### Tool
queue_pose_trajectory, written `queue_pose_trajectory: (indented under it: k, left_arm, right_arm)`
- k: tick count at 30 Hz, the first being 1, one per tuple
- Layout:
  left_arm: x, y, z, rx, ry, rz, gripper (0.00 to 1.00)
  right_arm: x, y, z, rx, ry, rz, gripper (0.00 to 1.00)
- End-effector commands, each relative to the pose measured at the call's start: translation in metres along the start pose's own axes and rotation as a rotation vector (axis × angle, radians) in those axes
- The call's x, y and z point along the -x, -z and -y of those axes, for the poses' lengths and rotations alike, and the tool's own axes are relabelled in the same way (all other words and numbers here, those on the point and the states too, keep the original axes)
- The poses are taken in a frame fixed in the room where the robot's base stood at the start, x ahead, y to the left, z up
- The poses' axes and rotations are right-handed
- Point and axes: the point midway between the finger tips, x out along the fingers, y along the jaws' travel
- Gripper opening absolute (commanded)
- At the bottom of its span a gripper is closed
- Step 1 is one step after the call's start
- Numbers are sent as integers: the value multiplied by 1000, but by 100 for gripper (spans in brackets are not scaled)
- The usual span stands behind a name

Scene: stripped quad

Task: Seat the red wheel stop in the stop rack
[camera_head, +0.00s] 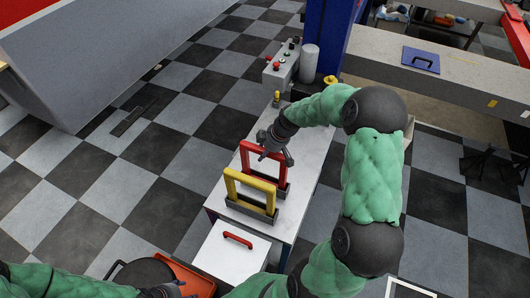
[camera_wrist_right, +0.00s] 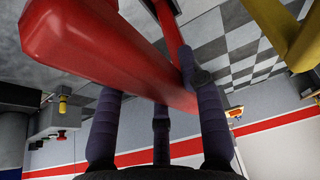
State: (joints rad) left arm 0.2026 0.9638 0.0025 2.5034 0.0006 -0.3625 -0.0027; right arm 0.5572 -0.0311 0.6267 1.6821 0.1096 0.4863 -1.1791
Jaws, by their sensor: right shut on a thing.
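The red wheel stop (camera_head: 283,174) is an upright red frame above the white bench. My right gripper (camera_head: 270,147) is shut on its top bar. In the right wrist view the red bar (camera_wrist_right: 110,55) runs between the dark fingers (camera_wrist_right: 160,120). A dark rack (camera_head: 280,192) lies at the foot of the red frame; I cannot tell whether its legs are inside the slot or just above it. A yellow wheel stop (camera_head: 250,181) stands in front, in a dark holder (camera_head: 244,208). My left gripper (camera_head: 162,291) is at the bottom edge, partly cut off, its fingers unclear.
The white bench (camera_head: 309,142) carries a grey control box (camera_head: 281,69) and a grey cylinder (camera_head: 309,65) at its far end. An orange tray (camera_head: 190,277) is at the bottom.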

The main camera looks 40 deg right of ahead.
Motion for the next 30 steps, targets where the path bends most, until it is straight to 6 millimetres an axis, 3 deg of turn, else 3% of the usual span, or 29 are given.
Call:
queue_pose_trajectory:
  k: [14,15,17,30]
  left_arm:
    - [-3,0,1,0,0,0,58]
    - [-2,0,1,0,0,0,58]
    - [-2,0,1,0,0,0,58]
    - [1,0,0,0,0,0,58]
  right_arm:
    - [-5,-2,-2,0,-5,-3,0]
    - [-6,-3,0,0,-1,0,48]
    - [-6,-3,0,0,-1,0,63]
    - [-2,-1,-1,0,-2,-1,63]
